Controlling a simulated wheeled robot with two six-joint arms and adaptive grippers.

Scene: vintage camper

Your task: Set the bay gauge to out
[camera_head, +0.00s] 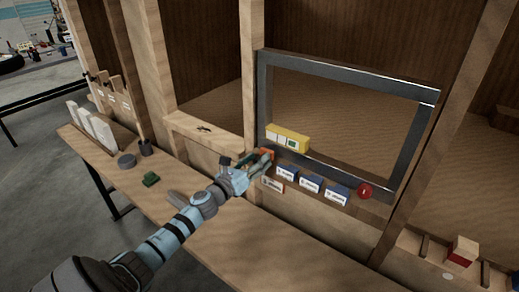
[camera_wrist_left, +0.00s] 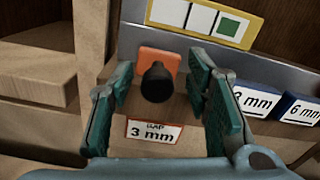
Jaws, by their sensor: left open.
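A black knob (camera_wrist_left: 156,82) stands out from an orange plate (camera_wrist_left: 158,56) on the frame's lower left corner. The orange plate also shows in the head view (camera_head: 267,154), mostly behind my gripper. A yellow panel (camera_head: 288,137) above has several cells, the rightmost with a green square (camera_wrist_left: 229,28). I cannot tell which part is the bay gauge. My right gripper is out of view.
Blue-and-white blocks (camera_head: 312,183) with mm markings sit in a row right of the knob. A red ball-like knob (camera_head: 365,190) is at the frame's lower right. A green block (camera_head: 151,180) and a grey disc (camera_head: 126,161) lie on the wooden bench (camera_head: 235,235). The bench front is mostly clear.

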